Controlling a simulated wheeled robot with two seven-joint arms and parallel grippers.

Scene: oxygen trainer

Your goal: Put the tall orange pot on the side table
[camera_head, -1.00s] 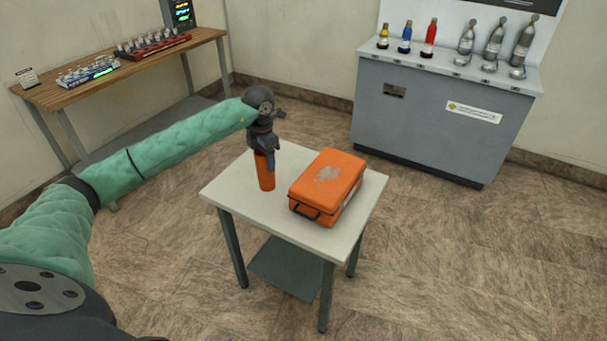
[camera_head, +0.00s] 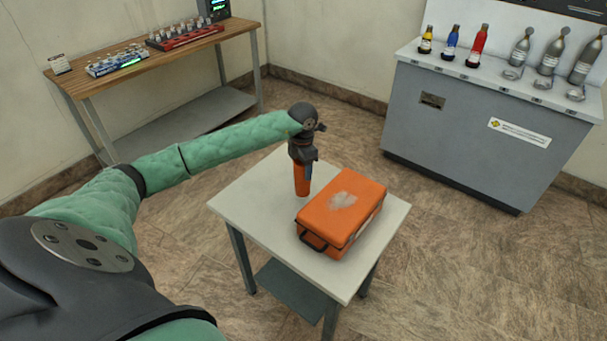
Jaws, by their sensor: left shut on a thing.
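The tall orange pot (camera_head: 301,184) is a narrow, upright cylinder at the back left of the small white-topped side table (camera_head: 250,218). My left gripper (camera_head: 303,164) points down from above and is shut on the pot's upper part, which it hides. The pot's lower end shows over the table top, behind the orange case's left end. I cannot tell whether its base touches the table or hangs just above it. My right gripper is out of view.
An orange case (camera_head: 343,213) takes up the table's right half; the front left is bare. A wooden bench (camera_head: 190,48) with racks of small items stands at the back left. A grey cabinet (camera_head: 465,140) with coloured bottles and grey cylinders stands at the back right.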

